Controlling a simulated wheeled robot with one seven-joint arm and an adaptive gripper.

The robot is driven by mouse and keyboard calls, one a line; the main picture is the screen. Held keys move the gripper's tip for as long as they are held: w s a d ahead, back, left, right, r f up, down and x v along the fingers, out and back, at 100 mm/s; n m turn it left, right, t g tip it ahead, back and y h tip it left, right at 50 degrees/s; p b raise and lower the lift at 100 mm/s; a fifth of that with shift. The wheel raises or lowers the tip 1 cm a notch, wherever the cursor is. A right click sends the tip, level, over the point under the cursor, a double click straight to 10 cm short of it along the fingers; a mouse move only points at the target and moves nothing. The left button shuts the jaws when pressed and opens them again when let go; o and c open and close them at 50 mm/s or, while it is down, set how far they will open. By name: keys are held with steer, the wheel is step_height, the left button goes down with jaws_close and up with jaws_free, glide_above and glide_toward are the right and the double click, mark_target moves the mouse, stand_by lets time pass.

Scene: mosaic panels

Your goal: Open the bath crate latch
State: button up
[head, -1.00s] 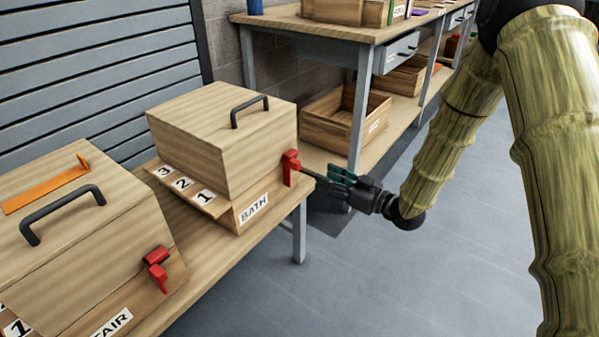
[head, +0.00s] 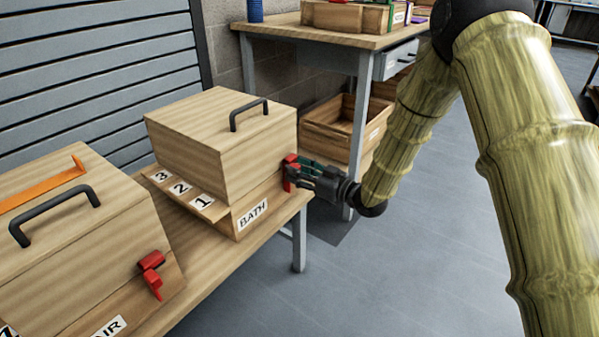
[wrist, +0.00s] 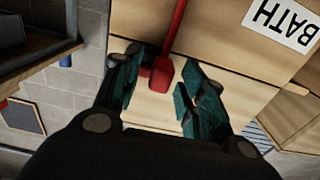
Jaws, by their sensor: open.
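The bath crate (head: 215,150) is a wooden box with a black lid handle and a BATH label. It stands on the bench, lid down. Its red latch (head: 289,171) is on the right side, partly hidden by my gripper. My gripper (head: 300,171) is at the latch, coming from the right. In the wrist view my gripper (wrist: 166,88) is open, with teal finger pads on either side of the red latch (wrist: 163,74). The latch end lies between the fingers, nearer the left pad. Whether a pad touches it I cannot tell.
A second crate (head: 75,240) with a red latch and an orange strip on its lid stands at the front left of the bench (head: 205,278). A grey-legged table (head: 330,38) with wooden boxes stands behind. The floor at right is clear.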

steer(key=shift+c, duration=0.5)
jaws_close()
